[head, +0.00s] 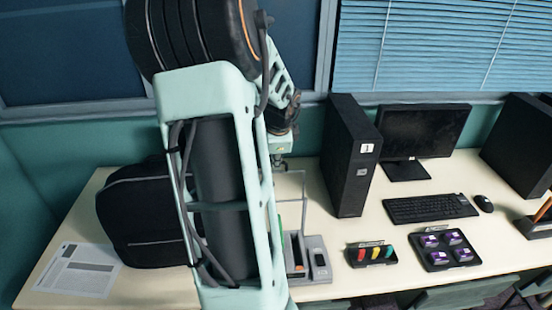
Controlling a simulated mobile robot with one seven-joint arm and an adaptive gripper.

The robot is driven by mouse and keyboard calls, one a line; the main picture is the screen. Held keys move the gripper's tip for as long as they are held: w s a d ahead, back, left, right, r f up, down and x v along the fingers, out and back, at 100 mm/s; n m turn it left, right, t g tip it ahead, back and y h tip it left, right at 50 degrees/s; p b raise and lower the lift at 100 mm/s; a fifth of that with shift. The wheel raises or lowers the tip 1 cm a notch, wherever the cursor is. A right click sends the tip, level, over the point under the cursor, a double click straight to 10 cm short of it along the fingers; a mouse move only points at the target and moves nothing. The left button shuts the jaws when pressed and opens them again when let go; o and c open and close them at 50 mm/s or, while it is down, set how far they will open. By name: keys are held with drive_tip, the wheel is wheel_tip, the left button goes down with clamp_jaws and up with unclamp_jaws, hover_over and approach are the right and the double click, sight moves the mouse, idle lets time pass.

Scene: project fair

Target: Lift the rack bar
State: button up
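A thin pale wire frame (304,190) stands on the table just right of my arm. Its top bar runs level and one upright shows; its left part is hidden behind my arm. It may be the rack with its bar, but I cannot tell for sure. My gripper (279,161) is small in the view, pointing down near the frame's top left. Whether its fingers touch the bar or hold anything cannot be made out.
A grey device (320,262) sits below the frame. A black computer tower (350,165), monitor (425,130) and keyboard (430,208) stand to the right. Trays with coloured pieces (371,254) and purple pieces (445,250) lie in front. A black backpack (140,215) is left.

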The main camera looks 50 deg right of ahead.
drive_tip(key=shift+r, duration=0.1)
drive_tip(key=v, duration=1.2)
